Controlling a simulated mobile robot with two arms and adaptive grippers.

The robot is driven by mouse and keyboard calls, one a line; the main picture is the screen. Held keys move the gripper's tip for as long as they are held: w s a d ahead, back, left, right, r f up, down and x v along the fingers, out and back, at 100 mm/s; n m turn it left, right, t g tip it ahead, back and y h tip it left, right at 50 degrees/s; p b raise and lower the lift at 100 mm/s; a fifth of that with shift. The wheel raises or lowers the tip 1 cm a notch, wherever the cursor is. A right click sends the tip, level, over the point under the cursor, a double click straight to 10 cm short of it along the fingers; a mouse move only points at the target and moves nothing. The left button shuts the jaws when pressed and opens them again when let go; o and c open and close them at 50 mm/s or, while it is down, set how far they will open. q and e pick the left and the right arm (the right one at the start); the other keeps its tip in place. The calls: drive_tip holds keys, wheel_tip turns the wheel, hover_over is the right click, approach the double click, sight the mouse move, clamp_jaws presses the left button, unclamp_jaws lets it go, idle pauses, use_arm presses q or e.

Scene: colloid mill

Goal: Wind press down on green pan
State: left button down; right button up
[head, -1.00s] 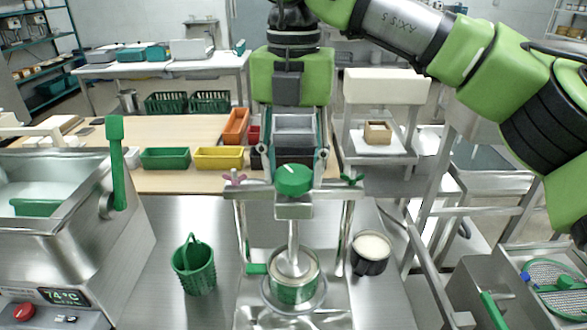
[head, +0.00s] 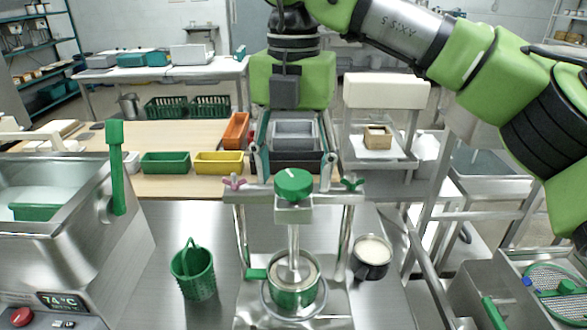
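The press stands at the lower middle, a steel frame with a green knob (head: 294,184) on top and a vertical shaft (head: 294,240) running down. The shaft's foot is inside the green pan (head: 293,297), which has a green handle at its left; I cannot tell how hard the foot bears on the contents. My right gripper (head: 293,166) points down from above, just behind the knob in the picture. Its two fingers are spread wide with nothing held between them; grey trays show through the gap. My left gripper is not in view.
A green basket (head: 193,270) stands left of the press and a dark cup (head: 371,258) with pale contents right of it. A steel vat (head: 52,210) fills the left side. Green (head: 165,163) and yellow (head: 219,163) bins sit on the wooden table behind.

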sight(294, 178)
wheel_tip(294, 178, up, 12)
idle(0.7)
